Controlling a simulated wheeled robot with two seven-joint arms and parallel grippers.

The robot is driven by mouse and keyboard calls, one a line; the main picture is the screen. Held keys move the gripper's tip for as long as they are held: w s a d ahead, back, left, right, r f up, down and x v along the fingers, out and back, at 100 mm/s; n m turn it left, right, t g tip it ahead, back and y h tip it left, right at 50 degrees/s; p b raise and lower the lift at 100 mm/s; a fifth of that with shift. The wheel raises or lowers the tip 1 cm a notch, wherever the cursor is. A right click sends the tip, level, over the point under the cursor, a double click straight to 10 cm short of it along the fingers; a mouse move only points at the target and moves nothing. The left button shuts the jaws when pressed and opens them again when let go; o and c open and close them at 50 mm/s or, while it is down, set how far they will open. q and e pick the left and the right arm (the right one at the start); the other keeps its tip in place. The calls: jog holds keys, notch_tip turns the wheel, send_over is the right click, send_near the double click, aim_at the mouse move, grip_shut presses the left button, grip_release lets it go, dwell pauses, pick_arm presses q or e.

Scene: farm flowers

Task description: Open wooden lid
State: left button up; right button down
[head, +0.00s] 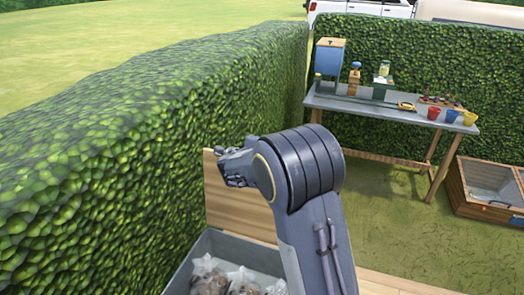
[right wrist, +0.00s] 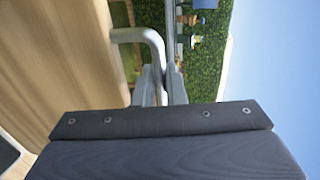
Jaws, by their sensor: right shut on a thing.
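The wooden lid (head: 238,212) stands raised, close to upright, at the back of a grey box (head: 205,245) beside the hedge. In the right wrist view the lid (right wrist: 55,60) fills the left side, with a light grey bent handle (right wrist: 145,36) on it. My right gripper (head: 230,168) is at the lid's upper part, and my arm hides the lid's right side. In the right wrist view its fingers (right wrist: 160,88) are closed together on the handle. My left gripper is not in view.
Clear bags (head: 240,281) with brown contents lie in the open box. A tall hedge (head: 130,140) runs close along the left. A work table (head: 385,109) with pots and tools stands at the back right, near a wooden glazed frame (head: 480,190). Grass between is clear.

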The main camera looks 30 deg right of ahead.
jog(key=c, duration=1.6)
grip_release()
jog(key=shift+a, duration=0.1)
jog(key=shift+c, duration=0.2)
jog(key=v, duration=0.8)
jog(key=shift+b, duration=0.45)
jog(key=shift+f, duration=0.1)
jog(key=s+f+m+g+y+b, duration=0.15)
jog(key=s+f+m+y, duration=0.3)
jog(key=s+m, duration=0.55)
jog(key=s+f+m+g+y, duration=0.3)
jog(key=s+f+m, duration=0.2)
jog(key=s+m, duration=0.45)
jog(key=s+a+m+t+y+b, duration=0.1)
jog(key=s+a+m+y, duration=0.6)
jog(key=m, duration=1.9)
jog(key=s+a+b, duration=0.1)
jog(key=s+a, duration=0.5)
